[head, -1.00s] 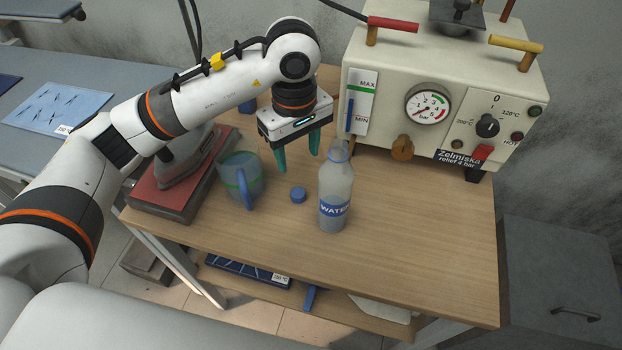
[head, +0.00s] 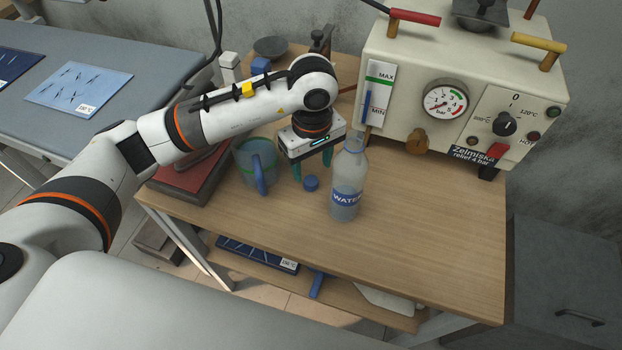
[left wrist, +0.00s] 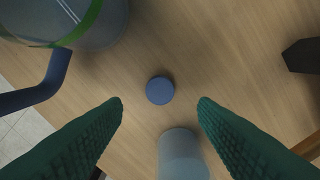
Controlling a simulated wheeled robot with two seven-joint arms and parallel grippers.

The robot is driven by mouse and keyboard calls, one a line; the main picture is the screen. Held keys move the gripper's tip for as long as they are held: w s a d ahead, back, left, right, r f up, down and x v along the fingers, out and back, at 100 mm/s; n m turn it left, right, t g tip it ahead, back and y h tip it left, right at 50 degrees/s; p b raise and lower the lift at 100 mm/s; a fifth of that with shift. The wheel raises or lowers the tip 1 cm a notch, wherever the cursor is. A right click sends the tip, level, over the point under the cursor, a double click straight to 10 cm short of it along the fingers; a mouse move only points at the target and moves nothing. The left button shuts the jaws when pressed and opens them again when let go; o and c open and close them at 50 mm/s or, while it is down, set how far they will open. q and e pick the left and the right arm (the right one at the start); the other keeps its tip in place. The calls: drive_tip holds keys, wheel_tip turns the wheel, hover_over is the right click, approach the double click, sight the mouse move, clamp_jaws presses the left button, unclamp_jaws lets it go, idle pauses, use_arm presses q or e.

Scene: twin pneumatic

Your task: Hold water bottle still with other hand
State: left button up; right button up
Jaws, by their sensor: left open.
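The water bottle (head: 346,183), clear with a blue WATER label, stands upright on the wooden table. My left gripper (head: 312,167) is open and empty, with green fingers pointing down, just left of the bottle and behind it. In the left wrist view part of the bottle (left wrist: 183,155) shows at the bottom edge, between the open fingers (left wrist: 160,102) in the picture. I see no finger touching it. A small blue cap (head: 311,183) lies on the table by the gripper; it also shows in the left wrist view (left wrist: 160,90). My right gripper is out of view.
A blue-grey mug (head: 256,165) stands left of the gripper, near an iron on a red pad (head: 190,180). A cream steam unit (head: 450,95) with gauge and knobs stands behind the bottle. The table front and right (head: 430,230) are clear.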

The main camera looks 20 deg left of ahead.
sight(311, 180)
use_arm(q)
drive_tip(key=shift+w+a+f+p, duration=0.15)
drive_tip(key=shift+f+p, duration=0.45)
drive_tip(key=shift+f, duration=2)
drive_tip(key=shift+c, duration=0.3)
drive_tip(key=c, duration=1)
drive_tip(key=shift+o, duration=0.2)
wheel_tip(311, 180, up, 10)
drive_tip(key=b, duration=0.1)
